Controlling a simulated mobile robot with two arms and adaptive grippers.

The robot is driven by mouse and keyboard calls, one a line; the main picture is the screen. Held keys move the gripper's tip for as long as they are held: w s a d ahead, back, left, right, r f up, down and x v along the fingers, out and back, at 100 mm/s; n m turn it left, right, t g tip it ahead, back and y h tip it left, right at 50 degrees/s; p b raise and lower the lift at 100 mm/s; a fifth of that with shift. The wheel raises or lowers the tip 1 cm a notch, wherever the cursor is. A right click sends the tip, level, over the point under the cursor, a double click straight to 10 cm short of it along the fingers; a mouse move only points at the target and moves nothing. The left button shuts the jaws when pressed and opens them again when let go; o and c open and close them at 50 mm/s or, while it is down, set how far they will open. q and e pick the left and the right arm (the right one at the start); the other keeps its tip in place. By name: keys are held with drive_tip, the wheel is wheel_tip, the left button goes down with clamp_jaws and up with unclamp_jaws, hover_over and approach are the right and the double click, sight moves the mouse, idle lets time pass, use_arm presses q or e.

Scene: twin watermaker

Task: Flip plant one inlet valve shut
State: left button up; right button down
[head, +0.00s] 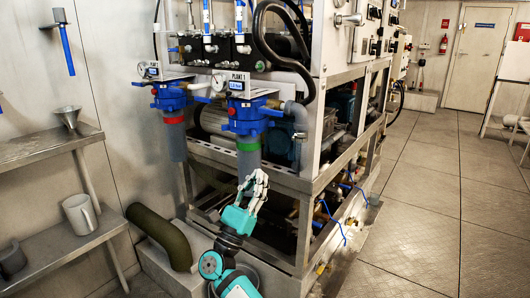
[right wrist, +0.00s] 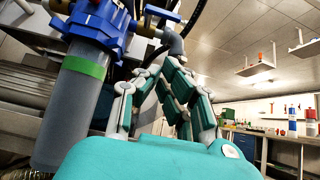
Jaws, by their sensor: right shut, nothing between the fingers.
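A label reading "PLANT 1" (head: 238,82) sits above a blue filter head (head: 246,116) in the head view. Its grey housing with a green band (head: 248,160) hangs below; the blue head (right wrist: 100,24) and housing (right wrist: 66,110) also show in the right wrist view. A grey pipe elbow (head: 298,114) is at the head's right side. I cannot tell for sure which part is the inlet valve. My right gripper (head: 258,180), also in the right wrist view (right wrist: 170,68), is shut and empty, just below and right of the green-banded housing. My left gripper is out of view.
A second filter with a red band (head: 174,122) hangs to the left. Metal shelves at left hold a funnel (head: 67,116) and a mug (head: 80,212). A dark green hose (head: 160,235) curves near the wall. The tiled floor (head: 430,220) at right is clear.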

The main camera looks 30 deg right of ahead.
sight(272, 111)
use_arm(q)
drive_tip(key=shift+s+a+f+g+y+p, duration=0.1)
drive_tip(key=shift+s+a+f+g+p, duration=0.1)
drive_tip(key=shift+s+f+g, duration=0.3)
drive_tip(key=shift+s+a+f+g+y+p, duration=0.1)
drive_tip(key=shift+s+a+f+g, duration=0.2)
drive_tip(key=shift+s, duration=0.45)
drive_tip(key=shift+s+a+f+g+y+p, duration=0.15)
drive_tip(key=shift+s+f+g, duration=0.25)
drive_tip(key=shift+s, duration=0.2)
use_arm(e)
drive_tip(key=a+r+x, duration=0.2)
drive_tip(key=x, duration=1)
drive_tip(key=shift+s, duration=0.35)
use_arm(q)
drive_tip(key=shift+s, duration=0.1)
use_arm(e)
drive_tip(key=shift+d+r, duration=0.1)
